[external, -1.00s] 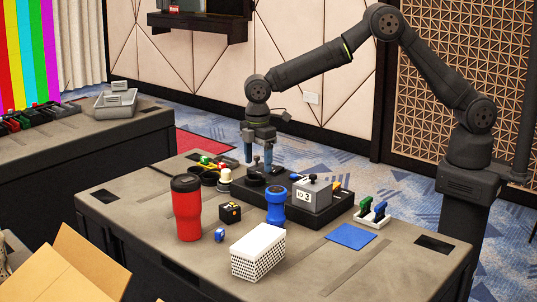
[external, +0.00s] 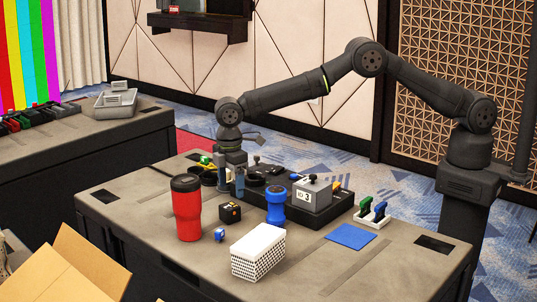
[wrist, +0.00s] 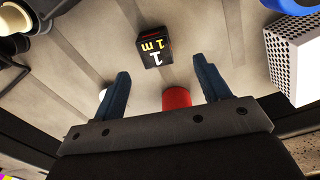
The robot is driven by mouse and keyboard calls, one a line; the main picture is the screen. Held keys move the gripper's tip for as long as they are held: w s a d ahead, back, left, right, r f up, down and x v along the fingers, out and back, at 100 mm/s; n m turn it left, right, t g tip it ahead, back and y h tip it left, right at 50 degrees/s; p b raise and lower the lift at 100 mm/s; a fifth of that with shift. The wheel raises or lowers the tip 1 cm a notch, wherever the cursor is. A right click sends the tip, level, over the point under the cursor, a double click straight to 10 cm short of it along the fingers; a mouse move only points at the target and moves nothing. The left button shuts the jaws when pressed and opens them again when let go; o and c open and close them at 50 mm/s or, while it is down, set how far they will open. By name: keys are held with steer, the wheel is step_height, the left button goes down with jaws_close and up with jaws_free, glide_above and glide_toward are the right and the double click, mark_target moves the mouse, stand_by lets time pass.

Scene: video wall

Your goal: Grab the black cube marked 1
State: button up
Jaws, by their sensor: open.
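The black cube (external: 230,212) has yellow markings and sits on the table (external: 130,205), to the right of the red tumbler (external: 187,208). In the wrist view the cube (wrist: 153,46) shows a white 1 and "1 m" in yellow, ahead of the fingertips and between their lines. My gripper (external: 231,190) is open, pointing down, above and behind the cube, with nothing between its blue fingers. In the wrist view my gripper's fingers (wrist: 162,70) stand apart on either side and do not touch the cube.
A blue cup (external: 276,207), a white perforated box (external: 258,252) and a small blue item (external: 220,234) stand around the cube. A grey box marked 3 (external: 312,194) sits on a black tray to the right. A blue mat (external: 350,236) lies on the right, with bare table in front.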

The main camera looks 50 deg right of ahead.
mark_target(230, 205)
steer(key=f, duration=0.8)
steer(key=shift+w+f, duration=0.1)
steer(key=shift+w, duration=0.3)
steer(key=c, duration=1.1)
